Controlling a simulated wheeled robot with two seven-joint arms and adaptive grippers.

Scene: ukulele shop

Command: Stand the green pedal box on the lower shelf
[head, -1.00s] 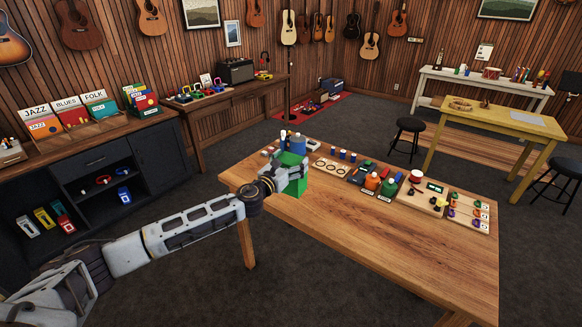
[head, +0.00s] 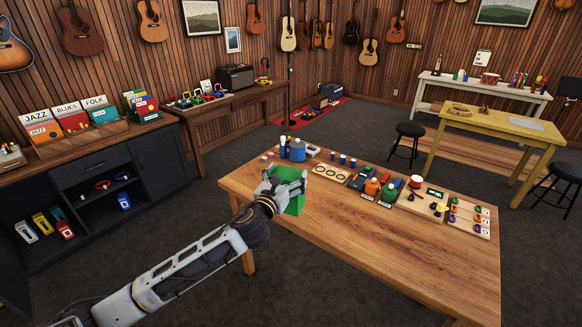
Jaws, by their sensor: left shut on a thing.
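The green pedal box (head: 291,190) is over the near-left part of the wooden table (head: 400,255). My left gripper (head: 284,186) is shut on it and covers part of it. I cannot tell whether the box touches the tabletop. The dark cabinet (head: 95,160) at the left has open shelves. My right gripper is not in view.
The table's near part is clear. Grey floor (head: 165,235) lies between cabinet and table. Stools (head: 410,130) stand behind.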

